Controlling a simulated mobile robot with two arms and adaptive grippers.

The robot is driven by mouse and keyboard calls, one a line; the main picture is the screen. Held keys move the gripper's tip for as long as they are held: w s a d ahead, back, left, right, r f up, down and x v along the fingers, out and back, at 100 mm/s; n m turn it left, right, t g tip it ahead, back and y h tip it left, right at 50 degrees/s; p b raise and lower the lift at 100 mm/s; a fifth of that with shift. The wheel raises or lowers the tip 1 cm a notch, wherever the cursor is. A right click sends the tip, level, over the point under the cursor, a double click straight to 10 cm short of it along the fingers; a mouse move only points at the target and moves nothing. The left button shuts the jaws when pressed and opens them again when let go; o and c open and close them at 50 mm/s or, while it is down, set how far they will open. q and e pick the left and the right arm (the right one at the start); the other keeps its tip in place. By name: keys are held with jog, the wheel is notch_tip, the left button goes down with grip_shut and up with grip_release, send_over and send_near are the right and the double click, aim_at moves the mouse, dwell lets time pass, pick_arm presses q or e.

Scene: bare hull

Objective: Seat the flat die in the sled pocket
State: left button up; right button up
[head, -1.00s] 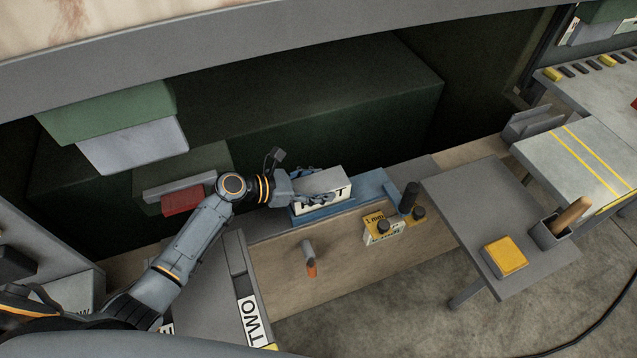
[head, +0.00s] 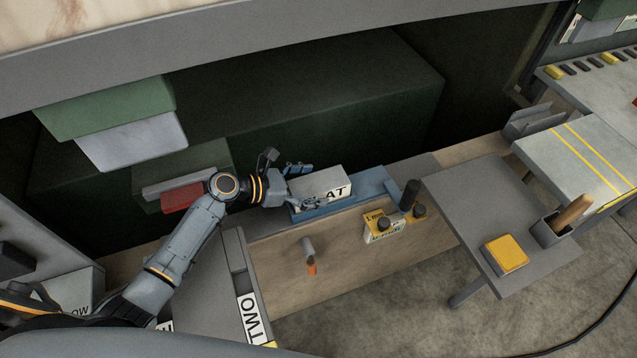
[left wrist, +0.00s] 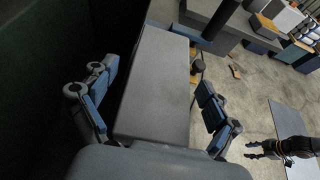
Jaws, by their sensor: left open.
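The flat die (head: 322,185) is a grey block with a white lettered front; "AT" shows and the rest is behind a finger. It sits level on the blue sled (head: 372,188); its underside is hidden, so I cannot tell how deep it is in the pocket. My left gripper (head: 300,184) is open at the die's left end. In the left wrist view the die (left wrist: 155,85) lies between the two spread blue-padded fingers (left wrist: 155,105), with visible gaps on both sides. A dark gripper, likely my right one (left wrist: 262,150), shows small at the right there.
A grey table (head: 465,200) with a yellow pad (head: 505,254) is farther right. A handle with an orange end (head: 310,257) is in front. A dark green wall rises behind.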

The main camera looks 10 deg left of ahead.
pick_arm(q)
jog(key=v, duration=1)
jog(key=shift+s+a+r, duration=0.15)
